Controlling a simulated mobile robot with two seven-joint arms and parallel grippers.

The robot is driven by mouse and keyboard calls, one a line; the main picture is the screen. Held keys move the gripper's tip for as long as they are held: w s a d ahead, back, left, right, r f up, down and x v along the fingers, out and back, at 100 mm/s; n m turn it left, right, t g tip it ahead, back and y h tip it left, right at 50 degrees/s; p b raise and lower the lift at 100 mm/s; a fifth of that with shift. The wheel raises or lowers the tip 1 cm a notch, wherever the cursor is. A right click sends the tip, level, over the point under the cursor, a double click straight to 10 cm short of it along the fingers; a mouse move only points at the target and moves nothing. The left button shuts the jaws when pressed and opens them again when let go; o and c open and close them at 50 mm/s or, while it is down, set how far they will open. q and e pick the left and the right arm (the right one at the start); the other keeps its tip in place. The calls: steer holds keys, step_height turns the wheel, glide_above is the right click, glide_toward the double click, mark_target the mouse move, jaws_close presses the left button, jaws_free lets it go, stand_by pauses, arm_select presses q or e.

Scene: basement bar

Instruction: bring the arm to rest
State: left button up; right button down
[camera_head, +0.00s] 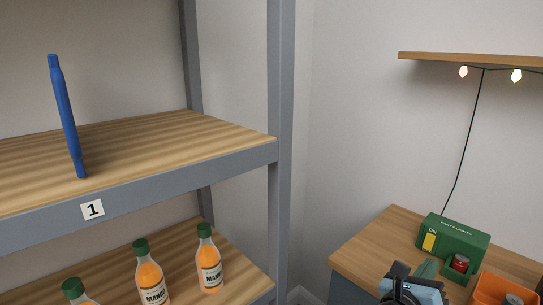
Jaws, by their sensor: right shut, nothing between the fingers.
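My right gripper (427,272) shows at the bottom edge, right of centre, in front of a wooden-topped counter (370,246). It is shut and holds nothing. The lower part of my right arm is cut off by the frame. My left gripper is not in view.
A green party-lights box (457,237) with a red button (460,263) and an orange bin (503,288) are close by on the counter. A shelf rack (278,120) at left holds a slim blue rolling-pin-shaped object (67,117) and several mango bottles (209,262). A wall shelf (470,59) hangs above.

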steer(key=s+a+f+n+t+y+p, duration=0.25)
steer(key=s+a+f+n+y, duration=0.45)
steer(key=n, duration=0.8)
steer(key=s+a+f+n+t+y+p, duration=0.1)
steer(key=s+a+f+n+t+y, duration=0.5)
steer(key=n, duration=1)
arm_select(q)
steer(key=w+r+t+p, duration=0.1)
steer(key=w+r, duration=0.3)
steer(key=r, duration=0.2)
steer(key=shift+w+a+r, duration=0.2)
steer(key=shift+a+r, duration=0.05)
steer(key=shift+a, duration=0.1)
arm_select(e)
steer(key=s+f+n+g+y, duration=0.2)
steer(key=s+f+n+g, duration=0.4)
steer(key=s, duration=0.5)
steer(key=s+f+n+g+y, duration=0.1)
steer(key=s+f+n+g, duration=0.4)
steer(key=s+f, duration=0.5)
steer(key=s, duration=0.2)
steer(key=shift+s+f+n+g+y, duration=0.3)
steer(key=shift+f+n+g+y, duration=0.05)
steer(key=shift+f+n+y, duration=0.05)
steer(key=shift+d, duration=0.1)
